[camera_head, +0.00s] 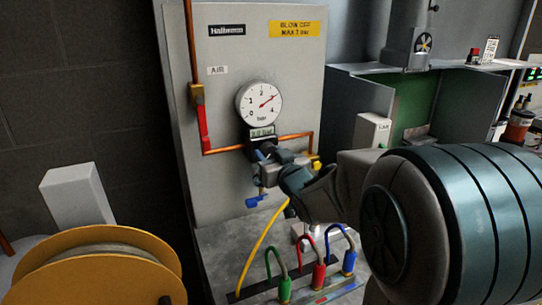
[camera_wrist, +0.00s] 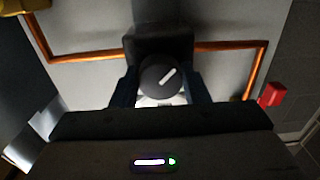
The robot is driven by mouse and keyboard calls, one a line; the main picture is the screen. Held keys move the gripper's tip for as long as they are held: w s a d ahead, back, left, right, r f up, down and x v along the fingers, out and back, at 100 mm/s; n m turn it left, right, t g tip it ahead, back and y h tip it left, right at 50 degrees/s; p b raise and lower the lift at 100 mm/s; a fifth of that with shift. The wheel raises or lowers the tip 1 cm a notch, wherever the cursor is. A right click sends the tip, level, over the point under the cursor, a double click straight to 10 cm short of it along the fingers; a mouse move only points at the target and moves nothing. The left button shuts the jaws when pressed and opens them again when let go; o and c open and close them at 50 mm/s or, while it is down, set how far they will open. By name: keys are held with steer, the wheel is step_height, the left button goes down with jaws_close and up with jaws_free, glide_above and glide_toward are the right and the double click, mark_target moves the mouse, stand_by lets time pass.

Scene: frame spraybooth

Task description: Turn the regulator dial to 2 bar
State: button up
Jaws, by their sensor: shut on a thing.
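The regulator dial (camera_wrist: 164,76) is a dark round knob with a white line slanting up to the right in the wrist view. My gripper (camera_wrist: 161,90) is shut on it, one finger at each side. In the head view my gripper (camera_head: 268,162) is at the regulator under the gauge and hides the knob. The round white pressure gauge (camera_head: 259,102) is marked 0 to 4.
Copper pipe (camera_head: 225,149) runs to the regulator, with a red lever (camera_head: 204,128) at left. Colored hose fittings (camera_head: 318,278) stand on the bench. A yellow reel (camera_head: 95,270) is at lower left.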

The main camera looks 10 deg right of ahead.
steer(key=shift+f+b, duration=0.15)
steer(key=shift+b, duration=0.35)
steer(key=n+b, duration=0.3)
steer(key=b, duration=0.1)
steer(key=shift+f, duration=0.2)
steer(key=n+b, duration=0.3)
steer(key=shift+b, duration=0.35)
steer(key=n+b, duration=0.4)
steer(key=shift+r, duration=0.15)
steer(key=shift+d+r+n+b, duration=0.1)
steer(key=shift+r+n+b, duration=0.1)
steer(key=shift+n+b, duration=1.5)
steer(key=shift+n+p, duration=0.4)
steer(key=shift+n, duration=0.3)
steer(key=o, duration=1)
